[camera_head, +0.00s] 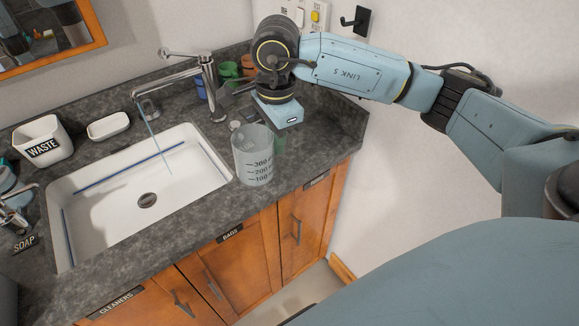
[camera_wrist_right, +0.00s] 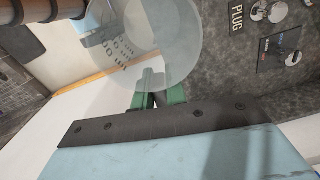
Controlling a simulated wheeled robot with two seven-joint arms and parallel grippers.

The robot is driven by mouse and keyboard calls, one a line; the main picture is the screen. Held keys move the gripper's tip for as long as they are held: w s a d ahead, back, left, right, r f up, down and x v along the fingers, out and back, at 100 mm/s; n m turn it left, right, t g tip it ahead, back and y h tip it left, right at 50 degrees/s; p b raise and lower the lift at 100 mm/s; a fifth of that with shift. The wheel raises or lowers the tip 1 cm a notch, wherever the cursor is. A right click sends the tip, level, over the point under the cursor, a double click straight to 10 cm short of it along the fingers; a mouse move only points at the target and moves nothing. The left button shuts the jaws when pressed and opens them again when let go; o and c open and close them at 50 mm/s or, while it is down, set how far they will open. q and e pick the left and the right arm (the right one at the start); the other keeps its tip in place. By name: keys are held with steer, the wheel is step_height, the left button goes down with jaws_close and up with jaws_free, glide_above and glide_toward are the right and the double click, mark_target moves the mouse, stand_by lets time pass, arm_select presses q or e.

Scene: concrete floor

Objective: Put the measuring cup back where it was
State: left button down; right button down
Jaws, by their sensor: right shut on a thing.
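The measuring cup (camera_head: 252,160) is a translucent grey cup with dark volume marks, upright at the right of the sink, near the counter's front edge. I cannot tell whether its base touches the counter. My right gripper (camera_head: 279,144) reaches down from behind it, its green fingers at the cup's right side. In the wrist view the cup (camera_wrist_right: 150,35) lies just beyond the fingers (camera_wrist_right: 158,92), which are shut on its side or handle; the exact contact is unclear. My left gripper is out of view.
The white sink (camera_head: 105,215) is at the left, with a thin stream falling from the metal faucet (camera_head: 208,85). Blue, green and orange cups (camera_head: 229,70) stand behind it. A WASTE bin (camera_head: 42,140) and white dish (camera_head: 108,126) stand at the back left. The counter's right end looks mostly bare.

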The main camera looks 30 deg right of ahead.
steer(key=d+m+p, duration=0.1)
steer(key=d+m, duration=0.5)
steer(key=m, duration=1)
step_height(320, 180, down, 10)
steer(key=shift+s+d+r, duration=0.15)
steer(key=shift+s+r, duration=0.1)
steer(key=shift+s, duration=0.1)
steer(key=shift+f, duration=0.1)
steer(key=c, duration=1.8)
jaws_free()
steer(key=o, duration=0.4)
